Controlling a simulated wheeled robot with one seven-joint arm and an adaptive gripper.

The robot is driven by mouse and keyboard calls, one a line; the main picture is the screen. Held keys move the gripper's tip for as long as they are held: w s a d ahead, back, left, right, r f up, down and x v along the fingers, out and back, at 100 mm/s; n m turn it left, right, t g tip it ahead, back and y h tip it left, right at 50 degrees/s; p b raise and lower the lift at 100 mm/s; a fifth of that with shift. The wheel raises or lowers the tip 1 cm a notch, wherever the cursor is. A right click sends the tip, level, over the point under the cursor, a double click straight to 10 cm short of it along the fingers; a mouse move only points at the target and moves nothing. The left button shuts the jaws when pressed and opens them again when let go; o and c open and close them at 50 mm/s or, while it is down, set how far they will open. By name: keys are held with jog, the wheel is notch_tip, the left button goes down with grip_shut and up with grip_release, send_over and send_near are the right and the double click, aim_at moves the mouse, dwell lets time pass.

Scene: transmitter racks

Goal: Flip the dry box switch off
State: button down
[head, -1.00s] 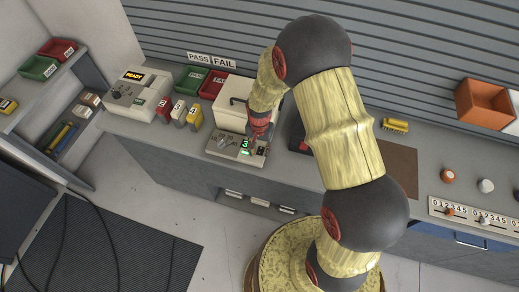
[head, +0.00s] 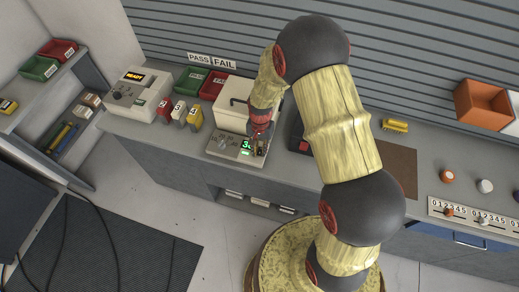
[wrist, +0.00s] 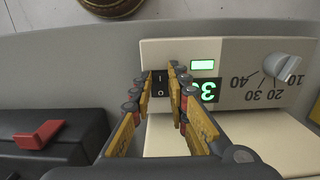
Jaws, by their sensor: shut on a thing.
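The dry box (head: 232,119) is a pale box on the bench, with a control panel (head: 222,147) along its front. In the wrist view the panel (wrist: 235,100) has a lit green lamp (wrist: 202,66), a green digital display (wrist: 203,91) partly covered by a finger, and a dial (wrist: 283,68). The dry box switch (wrist: 160,84) is a small black rocker marked I and O. My gripper (wrist: 161,73) is shut on the switch, one finger on each side. In the head view my gripper (head: 260,139) is at the panel's right end, hiding the switch.
A dark device with a red lever (wrist: 40,134) stands close beside the dry box. Red, white and yellow holders (head: 179,113) and a READY unit (head: 135,95) stand to the left.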

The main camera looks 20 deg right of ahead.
jog(key=shift+w+d+g+y+p, duration=0.2)
jog(key=shift+w+g+y+p, duration=0.1)
jog(key=shift+g+y, duration=0.5)
jog(key=shift+r, duration=0.1)
jog(key=c, duration=1.7)
grip_release()
jog(key=v, duration=1.2)
jog(key=shift+a, duration=0.15)
jog(key=shift+w, duration=0.1)
